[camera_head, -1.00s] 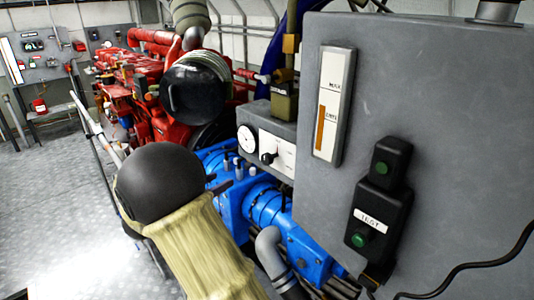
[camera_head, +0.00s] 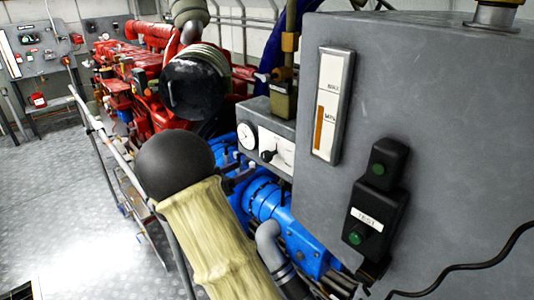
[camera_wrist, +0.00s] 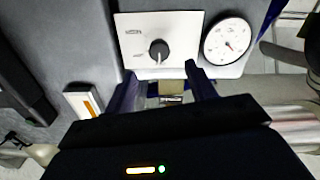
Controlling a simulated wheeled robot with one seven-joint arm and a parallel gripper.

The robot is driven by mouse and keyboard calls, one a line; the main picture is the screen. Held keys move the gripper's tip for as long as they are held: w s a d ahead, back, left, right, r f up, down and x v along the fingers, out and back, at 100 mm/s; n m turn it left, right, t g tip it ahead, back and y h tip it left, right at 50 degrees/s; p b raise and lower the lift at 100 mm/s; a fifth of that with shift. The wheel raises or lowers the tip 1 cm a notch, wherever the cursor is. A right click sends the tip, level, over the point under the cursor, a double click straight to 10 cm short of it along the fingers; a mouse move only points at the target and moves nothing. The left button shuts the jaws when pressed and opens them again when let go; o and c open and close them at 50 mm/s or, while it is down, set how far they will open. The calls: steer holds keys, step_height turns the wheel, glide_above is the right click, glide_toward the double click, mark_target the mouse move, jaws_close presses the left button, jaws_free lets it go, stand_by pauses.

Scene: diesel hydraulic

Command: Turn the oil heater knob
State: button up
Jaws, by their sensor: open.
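The knob (camera_wrist: 158,50) is a small dark round knob on a white plate (camera_wrist: 185,25) in the wrist view. It also shows in the head view (camera_head: 268,156) on the small grey box beside a round white gauge (camera_head: 246,135). My gripper (camera_wrist: 161,72) is open. Its two dark fingers point toward the plate, their tips just below the knob in the wrist view, one to either side of it. Nothing is between the fingers at the knob, and contact cannot be made out. In the head view my arm largely hides the gripper.
A large grey cabinet (camera_head: 440,120) with a white label panel (camera_head: 331,105) and a black TEST switch box (camera_head: 377,215) stands at right. Blue machinery (camera_head: 270,205) and a grey pipe (camera_head: 270,245) lie below the knob box. A red engine (camera_head: 130,75) and a handrail (camera_head: 110,160) are at left.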

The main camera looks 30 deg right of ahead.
mark_target(264, 159)
steer(key=d+p, duration=0.1)
steer(key=d, duration=0.2)
steer(key=w+d+p, duration=0.1)
steer(key=d, duration=0.3)
steer(key=d+p, duration=0.1)
steer(key=d, duration=0.2)
steer(key=shift+w+d, duration=0.15)
steer(key=shift+d, duration=0.1)
steer(key=c, duration=1)
